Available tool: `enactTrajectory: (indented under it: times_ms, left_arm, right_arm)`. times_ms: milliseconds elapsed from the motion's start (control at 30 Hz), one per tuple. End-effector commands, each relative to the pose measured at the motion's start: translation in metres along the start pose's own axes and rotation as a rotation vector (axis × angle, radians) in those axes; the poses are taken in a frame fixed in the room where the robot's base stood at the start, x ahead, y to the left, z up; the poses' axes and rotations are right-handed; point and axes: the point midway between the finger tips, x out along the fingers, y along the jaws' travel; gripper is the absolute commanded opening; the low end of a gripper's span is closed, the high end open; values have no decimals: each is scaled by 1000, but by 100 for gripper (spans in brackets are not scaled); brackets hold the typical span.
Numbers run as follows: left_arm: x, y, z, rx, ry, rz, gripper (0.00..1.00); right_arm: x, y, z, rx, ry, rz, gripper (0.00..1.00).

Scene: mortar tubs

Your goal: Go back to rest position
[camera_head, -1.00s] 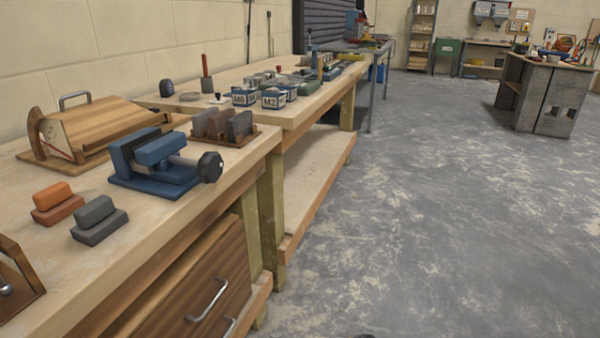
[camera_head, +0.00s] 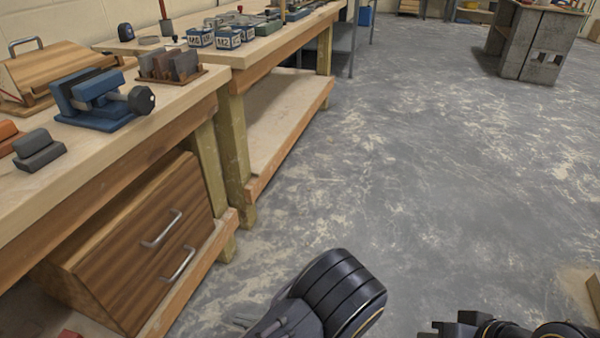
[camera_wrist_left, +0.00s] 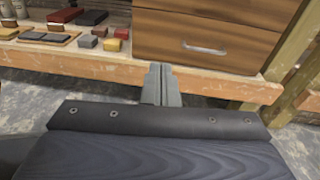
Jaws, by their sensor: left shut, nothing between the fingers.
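My left gripper (camera_head: 246,322) is low at the bottom edge of the head view, in front of the workbench and over the floor. In the left wrist view its two grey fingers (camera_wrist_left: 161,86) are together with nothing between them. They point toward the bench's lower shelf and the wooden drawer unit (camera_wrist_left: 215,38), apart from both as far as I can tell. My dark left arm (camera_head: 335,292) shows beside the gripper. Dark parts of mine also show at the bottom right, but no right fingers can be made out.
The workbench (camera_head: 150,120) at left bears a blue vise (camera_head: 95,100) and a wooden box. The drawer unit (camera_head: 150,245) stands on its lower shelf. Several small blocks lie on that shelf in the wrist view.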

Motion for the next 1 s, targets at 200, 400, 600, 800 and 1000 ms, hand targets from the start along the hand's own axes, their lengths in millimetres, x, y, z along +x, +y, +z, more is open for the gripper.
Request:
enactTrajectory:
  times_ms: [200,400,600,800,1000]
  left_arm:
    - [9,9,11,-48,113,112,0]
    - [19,22,27,-126,276,270,0]
    - [30,45,51,-276,523,514,0]
    - [36,74,84,-527,831,819,0]
    - [37,96,119,-840,1102,1073,0]
  right_arm:
    - [0,0,0,0,0,0,0]
    - [0,0,0,0,0,0,0]
    - [0,0,0,0,0,0,0]
    - [0,0,0,0,0,0,0]
    - [0,0,0,0,0,0,0]
